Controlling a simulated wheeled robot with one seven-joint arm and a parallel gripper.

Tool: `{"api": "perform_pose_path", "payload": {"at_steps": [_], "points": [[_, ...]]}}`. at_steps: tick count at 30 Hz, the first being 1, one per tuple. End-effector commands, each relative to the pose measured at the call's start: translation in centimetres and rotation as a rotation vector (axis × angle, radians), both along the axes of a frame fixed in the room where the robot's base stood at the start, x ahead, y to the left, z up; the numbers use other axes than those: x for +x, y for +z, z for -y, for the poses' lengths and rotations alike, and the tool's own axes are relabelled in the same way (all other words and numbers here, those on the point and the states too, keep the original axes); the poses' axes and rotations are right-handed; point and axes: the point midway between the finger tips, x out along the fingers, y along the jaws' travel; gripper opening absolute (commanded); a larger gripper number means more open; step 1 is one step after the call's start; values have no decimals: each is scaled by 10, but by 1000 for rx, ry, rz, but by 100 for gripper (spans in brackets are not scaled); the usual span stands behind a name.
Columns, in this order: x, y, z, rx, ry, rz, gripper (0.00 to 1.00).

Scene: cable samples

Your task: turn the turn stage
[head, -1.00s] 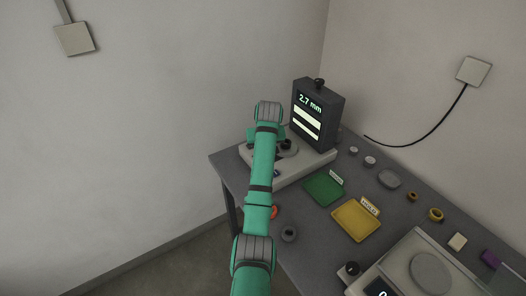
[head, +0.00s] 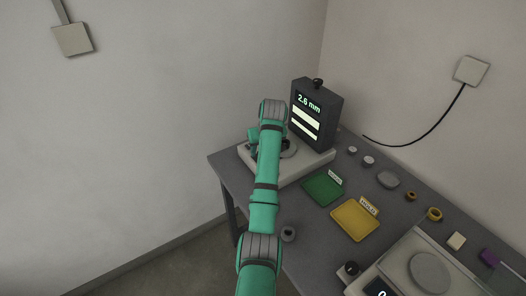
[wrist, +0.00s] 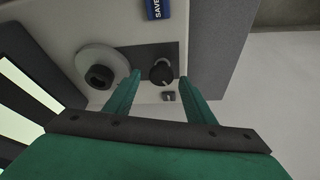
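The pale measuring device (head: 306,168) stands on the far table corner with a dark upright screen (head: 318,108) reading 2.6 mm. In the wrist view its pale round stage (wrist: 92,54) carries a dark ring-shaped piece (wrist: 98,77). Beside it a black knob (wrist: 161,72) sits on a dark grey plate. My gripper (wrist: 160,80) is open, its two green fingers on either side of the knob with gaps showing. I cannot tell whether the fingertips reach down to knob height. In the head view my arm hides the knob and most of the gripper.
A green tray (head: 322,189) and a yellow tray (head: 353,222) lie to the device's right. A scale (head: 402,262) stands at the table's near right. Several small rings and discs line the right side. A blue SAVE button (wrist: 158,8) is near the knob.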

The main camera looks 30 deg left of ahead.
Motion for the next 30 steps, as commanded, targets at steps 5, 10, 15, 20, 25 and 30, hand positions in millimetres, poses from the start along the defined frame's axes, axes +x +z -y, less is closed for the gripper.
{"api": "perform_pose_path", "payload": {"at_steps": [5, 10, 15, 20, 25, 30], "points": [[-1, -3, 1, -3, 0, -5, 49], [-2, 0, 2, -4, 0, -7, 49], [-7, 19, 8, -3, 1, -5, 49], [-14, 48, 17, -2, 0, -3, 49], [-21, 75, 26, -2, -1, -4, 49], [-26, 92, 31, -3, 0, -5, 49]]}}
